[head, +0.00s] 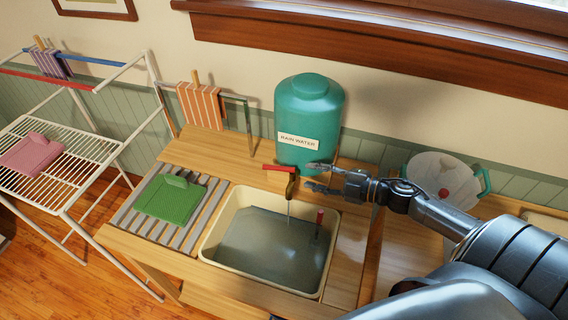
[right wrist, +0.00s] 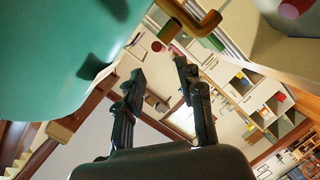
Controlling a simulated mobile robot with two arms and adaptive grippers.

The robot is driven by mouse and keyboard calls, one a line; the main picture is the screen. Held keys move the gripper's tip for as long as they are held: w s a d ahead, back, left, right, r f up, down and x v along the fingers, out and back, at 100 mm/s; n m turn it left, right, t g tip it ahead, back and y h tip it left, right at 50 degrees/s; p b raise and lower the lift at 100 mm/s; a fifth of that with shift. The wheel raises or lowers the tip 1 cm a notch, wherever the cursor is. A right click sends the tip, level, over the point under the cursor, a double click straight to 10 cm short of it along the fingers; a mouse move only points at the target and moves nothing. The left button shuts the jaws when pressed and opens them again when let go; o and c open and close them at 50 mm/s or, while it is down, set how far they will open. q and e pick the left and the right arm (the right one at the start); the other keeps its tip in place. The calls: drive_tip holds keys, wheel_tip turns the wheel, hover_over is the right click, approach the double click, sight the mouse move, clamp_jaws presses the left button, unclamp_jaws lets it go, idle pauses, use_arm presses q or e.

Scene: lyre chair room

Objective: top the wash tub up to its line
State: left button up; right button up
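The cream wash tub (head: 209,246) is set into the wooden counter and holds greyish water (head: 262,246). A brass tap (head: 291,186) with a red lever (head: 279,168) sits below the green rain water tank (head: 309,110). A thin pale stream (head: 289,209) runs from the tap into the tub. A red-topped upright piece (head: 319,217) stands in the tub's right part; I cannot make out a line. My right gripper (head: 306,176) is open and empty, just right of the tap. The right wrist view shows its fingers apart (right wrist: 158,70), with the brass tap (right wrist: 200,24) above. My left gripper is out of view.
A green folded cloth (head: 171,199) lies on the slatted drainer (head: 150,225) left of the tub. An orange striped cloth (head: 199,105) hangs on a rail behind. A white drying rack (head: 62,190) stands at left. A clear container with green handles (head: 443,178) is at right.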

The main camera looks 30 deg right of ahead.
sight(285, 169)
drive_tip(key=p+x, duration=0.2)
drive_tip(key=x, duration=0.8)
drive_tip(key=shift+w, duration=0.1)
drive_tip(key=shift+w+a+f, duration=0.2)
drive_tip(key=shift+w+a, duration=0.2)
drive_tip(key=shift+w, duration=0.1)
clamp_jaws()
